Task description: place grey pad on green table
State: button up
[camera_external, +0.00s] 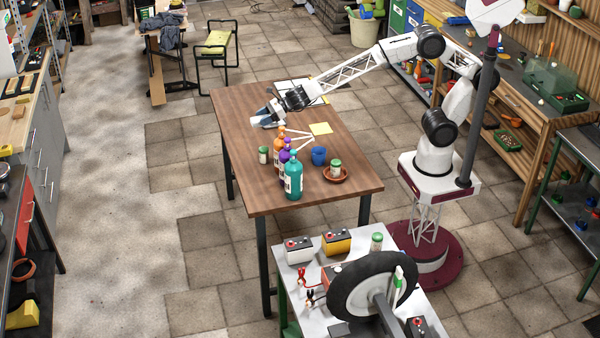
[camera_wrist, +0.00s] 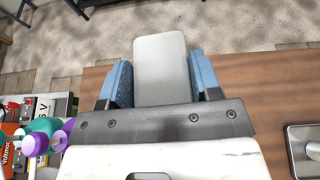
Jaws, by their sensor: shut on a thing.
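My gripper (camera_external: 268,114) is above the left part of the brown wooden table in the external view. In the wrist view its blue fingers are shut on the flat grey pad (camera_wrist: 162,68), which sticks out between them. The pad is small and partly hidden by the fingers in the external view. Two tables have green legs: a front table (camera_external: 288,262) with a light grey top, and a table (camera_external: 578,147) with a dark top at the right edge. I cannot tell which one is the green table.
Bottles (camera_external: 292,178), a blue cup (camera_external: 319,156) and jars stand on the brown table (camera_external: 255,193), near my gripper. Batteries (camera_external: 336,241) and a wheel (camera_external: 372,284) crowd the front table. The right table's top has bare space.

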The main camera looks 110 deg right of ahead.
jog(key=s+d+f+n+y, duration=0.2)
jog(key=s+d+f, duration=0.75)
jog(key=d, duration=0.35)
jog(key=n+y, duration=0.2)
send_over(300, 125)
jog(key=w+a, duration=0.2)
jog(key=a, duration=0.3)
jog(key=shift+g, duration=0.4)
jog(key=f, duration=0.7)
jog(key=shift+s+a+f, duration=0.1)
jog(key=shift+s, duration=0.1)
jog(key=shift+f, duration=0.1)
jog(key=shift+f, duration=2.4)
jog(key=o, duration=1)
jog(key=shift+f, duration=0.1)
